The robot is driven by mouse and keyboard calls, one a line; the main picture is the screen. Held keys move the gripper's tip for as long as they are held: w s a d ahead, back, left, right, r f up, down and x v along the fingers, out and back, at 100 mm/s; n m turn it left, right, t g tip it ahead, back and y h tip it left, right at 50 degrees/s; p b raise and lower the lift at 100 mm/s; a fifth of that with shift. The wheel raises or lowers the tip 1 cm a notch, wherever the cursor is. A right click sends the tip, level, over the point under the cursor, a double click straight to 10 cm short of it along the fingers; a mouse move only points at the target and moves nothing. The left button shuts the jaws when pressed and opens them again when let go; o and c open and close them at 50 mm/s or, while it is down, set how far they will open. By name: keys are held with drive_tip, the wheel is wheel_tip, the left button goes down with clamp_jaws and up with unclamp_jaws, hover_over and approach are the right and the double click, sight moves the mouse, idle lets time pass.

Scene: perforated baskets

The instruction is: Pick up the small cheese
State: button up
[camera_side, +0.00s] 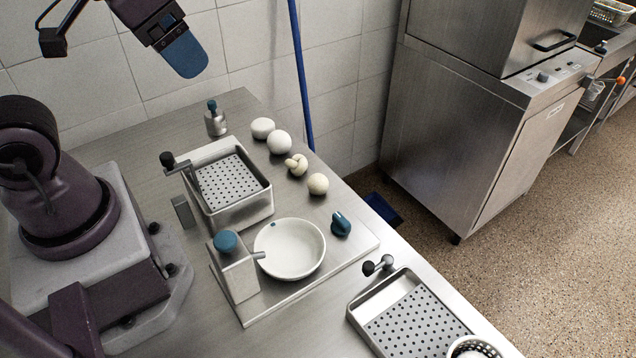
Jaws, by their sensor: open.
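Several pale, roundish pieces stand in a slanting row on the steel table: a flattened white one (263,128), a white ball (279,142), a knotted cream one (297,164) and a small cream ball (318,183). I cannot tell for sure which is the small cheese; the cream ball looks among the smallest. My gripper (184,55), with a blue fingertip, is open high at the upper left, well above and to the left of the row. It touches none of the pieces. Its other finger is not clearly visible.
A perforated steel basket (262,205) with a black-knobbed handle sits left of the row. A white bowl (290,248), a blue-topped dispenser (235,265) and a blue knob (340,224) are in front. A second perforated basket (358,313) is at lower right. A metal bottle (215,122) stands behind.

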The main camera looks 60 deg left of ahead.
drive_tip(key=w+f+m+g, duration=0.2)
drive_tip(key=w+f+g, duration=0.2)
drive_tip(key=w+f, duration=0.2)
drive_tip(key=m, duration=2)
hover_over(318, 177)
wheel_tip(318, 177, down, 14)
drive_tip(key=shift+m+g, duration=0.3)
drive_tip(key=shift+g, duration=0.1)
drive_tip(key=f, duration=0.7)
drive_tip(key=shift+s, duration=0.25)
drive_tip(key=shift+w+f, duration=0.15)
drive_tip(key=shift+f, duration=1.45)
drive_tip(key=shift+w+f, duration=0.1)
drive_tip(key=shift+f, duration=1.45)
drive_tip(key=c, duration=1)
